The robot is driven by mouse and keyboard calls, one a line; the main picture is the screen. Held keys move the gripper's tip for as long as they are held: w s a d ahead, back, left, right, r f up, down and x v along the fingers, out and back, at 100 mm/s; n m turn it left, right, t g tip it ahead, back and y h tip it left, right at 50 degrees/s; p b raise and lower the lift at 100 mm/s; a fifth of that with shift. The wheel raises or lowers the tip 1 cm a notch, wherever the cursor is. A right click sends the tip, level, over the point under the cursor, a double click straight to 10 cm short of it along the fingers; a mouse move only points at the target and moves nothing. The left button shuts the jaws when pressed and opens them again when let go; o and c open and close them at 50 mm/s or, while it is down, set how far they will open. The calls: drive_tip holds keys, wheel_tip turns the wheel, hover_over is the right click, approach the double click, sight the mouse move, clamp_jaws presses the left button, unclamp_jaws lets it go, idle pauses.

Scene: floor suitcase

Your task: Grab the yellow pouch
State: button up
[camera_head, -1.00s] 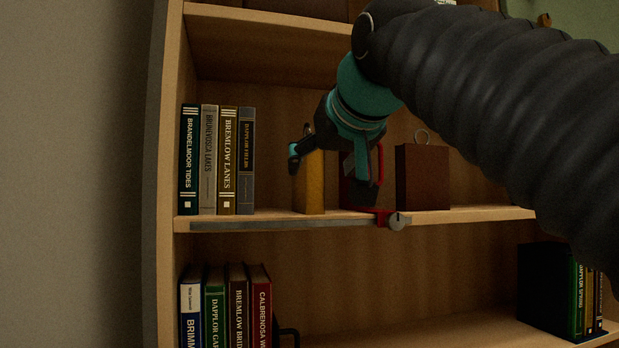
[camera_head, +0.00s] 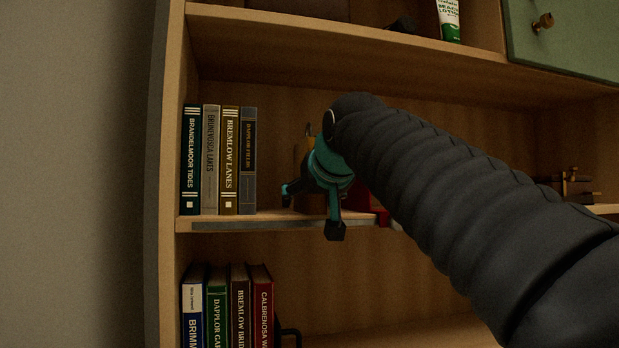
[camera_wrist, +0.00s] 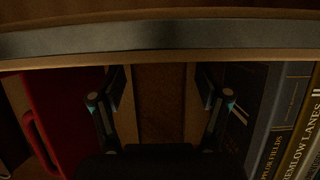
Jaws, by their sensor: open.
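The yellow pouch (camera_head: 302,156) looks dull orange-brown and stands upright on the middle shelf, right of a row of books. My gripper (camera_head: 312,209) is in front of it and covers most of it in the head view. The fingers are apart, one to the left and one lower right. In the wrist view my gripper (camera_wrist: 162,92) is open, with a dim brown upright surface between the fingers; it is likely the pouch, but too dark to be sure. No finger visibly grips it.
Several upright books (camera_head: 229,160) stand close on the left; they also show at the right in the wrist view (camera_wrist: 292,125). A red object (camera_head: 382,217) is close on the other side. The shelf edge (camera_head: 255,225) runs in front, and another board is above.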

sight(309, 145)
drive_tip(key=shift+w+a+f, duration=0.15)
drive_tip(key=shift+w+f, duration=0.05)
drive_tip(key=shift+w, duration=0.35)
drive_tip(key=c, duration=1.3)
drive_tip(key=shift+c, duration=0.2)
drive_tip(key=shift+r, duration=0.1)
drive_tip(key=shift+r+p, duration=0.75)
drive_tip(key=shift+r, duration=4.1)
